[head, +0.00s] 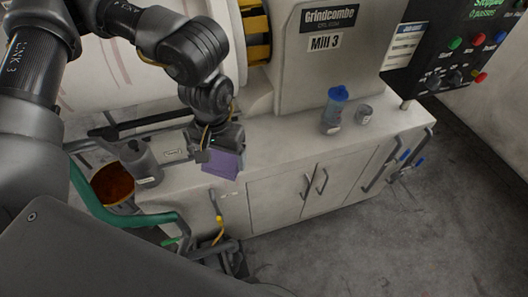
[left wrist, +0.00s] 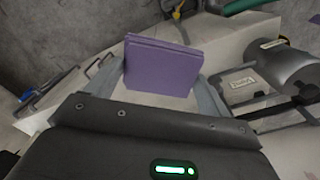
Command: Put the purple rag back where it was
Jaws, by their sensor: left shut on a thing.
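The purple rag (head: 222,163) is a flat, folded piece held in my left gripper (head: 218,150). It hangs over the front part of the pale counter (head: 265,150), near its left end. In the left wrist view the rag (left wrist: 163,66) sits between the two grey fingers of my left gripper (left wrist: 165,85), which is shut on it. I cannot tell whether the rag's lower edge touches the counter. My right gripper is not in view.
A blue-lidded container (head: 333,110) and a small grey cup (head: 363,114) stand on the counter to the right. A grey cylinder (head: 140,160) and a round vessel with brown contents (head: 112,186) are at the left. A green hose (head: 110,208) runs below them.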

